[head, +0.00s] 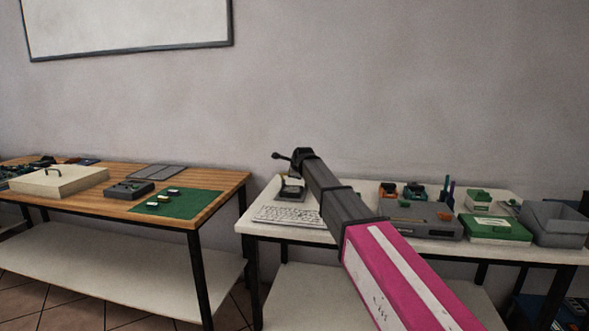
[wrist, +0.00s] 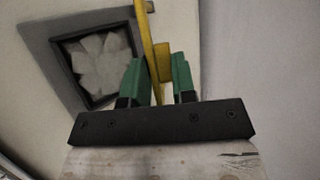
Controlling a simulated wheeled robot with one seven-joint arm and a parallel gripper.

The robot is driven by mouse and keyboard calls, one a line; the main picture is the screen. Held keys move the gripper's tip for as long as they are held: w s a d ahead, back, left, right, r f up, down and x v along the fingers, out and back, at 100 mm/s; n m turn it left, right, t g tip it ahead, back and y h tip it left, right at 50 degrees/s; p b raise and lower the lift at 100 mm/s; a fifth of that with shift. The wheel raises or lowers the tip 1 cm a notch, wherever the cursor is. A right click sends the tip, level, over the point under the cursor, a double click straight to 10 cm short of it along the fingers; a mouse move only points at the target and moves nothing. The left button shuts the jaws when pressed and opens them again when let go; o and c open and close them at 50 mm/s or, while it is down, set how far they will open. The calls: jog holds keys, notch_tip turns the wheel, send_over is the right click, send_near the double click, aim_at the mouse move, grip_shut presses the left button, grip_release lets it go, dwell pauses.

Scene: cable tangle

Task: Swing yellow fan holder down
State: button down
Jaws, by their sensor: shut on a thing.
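In the wrist view, my gripper (wrist: 161,66) has its green fingers shut on the small tab of the yellow fan holder (wrist: 149,30). The holder is a thin yellow bar, upright in this picture, and its upper end leaves the top edge. A pale fan (wrist: 103,63) in a dark square frame lies just left of the fingers, on a grey unit. In the head view, a small dark unit (head: 291,190) stands on the white table beneath the end of my arm. The holder and my fingertips cannot be made out there.
A white keyboard (head: 288,216) lies in front of the unit. A grey box (head: 422,220), a green case (head: 495,228) and a grey bin (head: 555,223) stand to the right. A wooden table (head: 222,188) with a green mat (head: 177,204) is at the left.

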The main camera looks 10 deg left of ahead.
jog(key=shift+s+f+t, duration=0.7)
jog(key=shift+f+t, duration=0.15)
jog(key=shift+t, duration=0.25)
jog(key=shift+s+f, duration=0.4)
jog(key=shift+f, duration=0.45)
jog(key=shift+s+f, duration=0.35)
jog(key=shift+f, duration=0.45)
jog(key=c, duration=1.1)
grip_release()
jog(key=v, duration=1)
jog(key=shift+s+d+r, duration=0.15)
jog(key=shift+s+d, duration=0.1)
jog(key=shift+s, duration=0.05)
jog(key=shift+s, duration=0.1)
